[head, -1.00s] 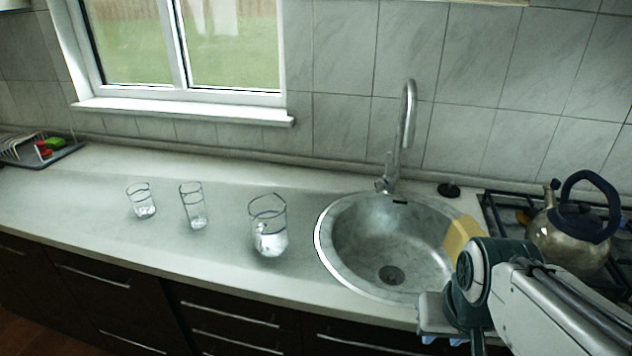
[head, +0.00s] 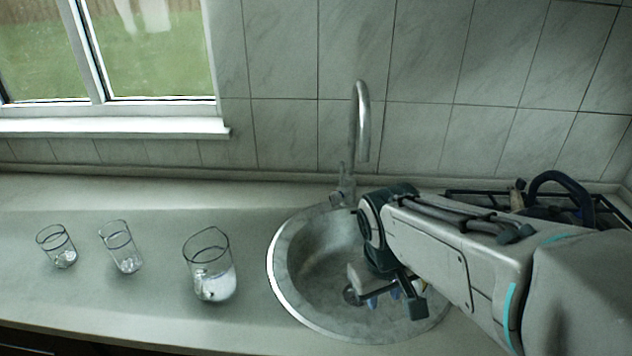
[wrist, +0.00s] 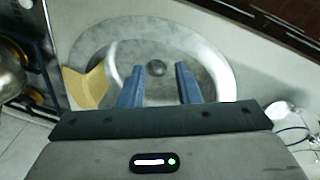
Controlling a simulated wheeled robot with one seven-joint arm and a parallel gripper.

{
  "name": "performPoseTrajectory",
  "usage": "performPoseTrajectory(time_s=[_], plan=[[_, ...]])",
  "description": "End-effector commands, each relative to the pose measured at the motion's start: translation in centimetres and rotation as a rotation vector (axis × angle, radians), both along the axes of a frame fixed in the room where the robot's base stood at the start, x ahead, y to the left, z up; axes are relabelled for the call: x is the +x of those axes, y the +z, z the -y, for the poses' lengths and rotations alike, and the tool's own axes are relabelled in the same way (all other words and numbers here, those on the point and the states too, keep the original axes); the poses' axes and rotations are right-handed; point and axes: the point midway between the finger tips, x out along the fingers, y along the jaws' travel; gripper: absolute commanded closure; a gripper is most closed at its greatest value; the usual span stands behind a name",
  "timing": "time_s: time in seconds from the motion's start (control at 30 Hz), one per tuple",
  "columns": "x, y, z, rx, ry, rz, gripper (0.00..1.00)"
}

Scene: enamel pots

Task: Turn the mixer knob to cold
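The mixer tap (head: 362,125) is a tall grey metal gooseneck behind the round sink (head: 284,290). Its small knob (head: 342,190) is low at the tap's base, close to the sink's back rim. My gripper (head: 383,298) is over the sink bowl, in front of and below the knob, and apart from it.
A glass jug (head: 210,272) and two glasses (head: 121,250) (head: 58,248) stand on the counter left of the sink. A yellow cloth (wrist: 88,86) lies at the sink's edge.

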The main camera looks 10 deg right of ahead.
Motion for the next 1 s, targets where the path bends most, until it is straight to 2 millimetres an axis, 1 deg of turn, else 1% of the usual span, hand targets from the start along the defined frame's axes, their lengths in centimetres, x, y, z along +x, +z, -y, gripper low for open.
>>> performPoseTrajectory(time_s=[0.03, 0.17, 0.3, 0.43, 0.57, 0.67, 0.7, 0.77, 0.87, 0.9, 0.97, 1.0], plan=[[1.0, -0.1, 0.5, -0.054, 0.062, -0.044, 0.7], [3.7, -0.5, 2.1, -0.215, 0.24, -0.156, 0.7], [7.1, -1.0, 3.4, -0.388, 0.432, -0.276, 0.7], [10.7, -1.4, 4.3, -0.554, 0.61, -0.386, 0.7], [14.6, -2.1, 4.5, -0.725, 0.789, -0.497, 0.7], [17.7, -2.6, 4.2, -0.861, 0.923, -0.583, 0.7], [19.0, -2.9, 3.9, -0.917, 0.976, -0.616, 0.7], [20.9, -3.4, 3.3, -1.003, 1.055, -0.666, 0.7], [24.1, -4.3, 2.0, -1.15, 1.186, -0.751, 0.7], [25.3, -4.8, 1.3, -1.21, 1.236, -0.783, 0.7], [27.1, -5.5, 0.1, -1.304, 1.311, -0.83, 0.7], [28.3, -6.0, -0.8, -1.365, 1.359, -0.86, 0.7]])
